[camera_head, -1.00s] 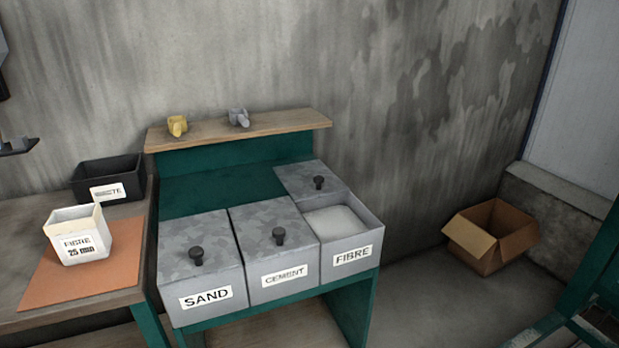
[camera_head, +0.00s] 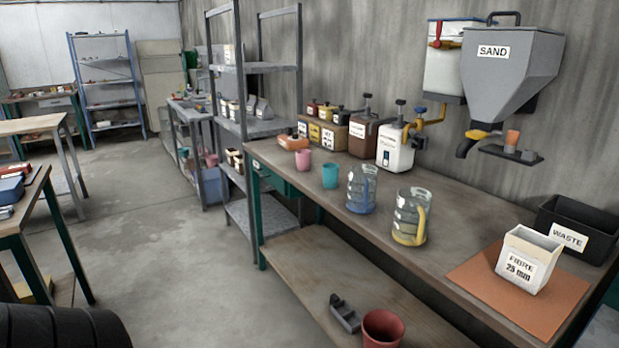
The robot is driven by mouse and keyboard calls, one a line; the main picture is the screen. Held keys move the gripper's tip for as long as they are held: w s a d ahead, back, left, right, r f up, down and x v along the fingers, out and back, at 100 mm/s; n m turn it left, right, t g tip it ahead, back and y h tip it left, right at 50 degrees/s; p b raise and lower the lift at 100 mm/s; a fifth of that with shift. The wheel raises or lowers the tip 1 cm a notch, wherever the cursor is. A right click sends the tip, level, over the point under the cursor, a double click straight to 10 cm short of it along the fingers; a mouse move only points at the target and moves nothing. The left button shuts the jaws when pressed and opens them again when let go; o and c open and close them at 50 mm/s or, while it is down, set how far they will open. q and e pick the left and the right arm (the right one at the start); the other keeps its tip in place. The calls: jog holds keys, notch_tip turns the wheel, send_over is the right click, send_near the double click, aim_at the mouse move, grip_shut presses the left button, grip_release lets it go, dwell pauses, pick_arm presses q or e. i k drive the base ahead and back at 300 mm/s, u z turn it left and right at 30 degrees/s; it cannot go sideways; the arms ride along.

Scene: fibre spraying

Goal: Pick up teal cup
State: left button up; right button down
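The teal cup (camera_head: 330,175) stands upright on the workbench (camera_head: 412,268), near its left end. A pink cup (camera_head: 303,159) stands just behind and to the left of it. A clear jug with a blue handle (camera_head: 361,189) stands to its right, a small gap away. Neither of my grippers shows in the head view.
A jug with a yellow handle (camera_head: 410,217), a white fibre box (camera_head: 528,261) on an orange mat (camera_head: 478,274) and a black waste bin (camera_head: 578,228) stand further right. Dispensers (camera_head: 396,147) line the back. A sand hopper (camera_head: 505,70) hangs above. Open floor (camera_head: 165,245) lies left.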

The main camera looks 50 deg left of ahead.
aim_at(330, 170)
jog(key=u, duration=2.6)
jog(key=i, duration=3.4)
jog(key=z, duration=2.3)
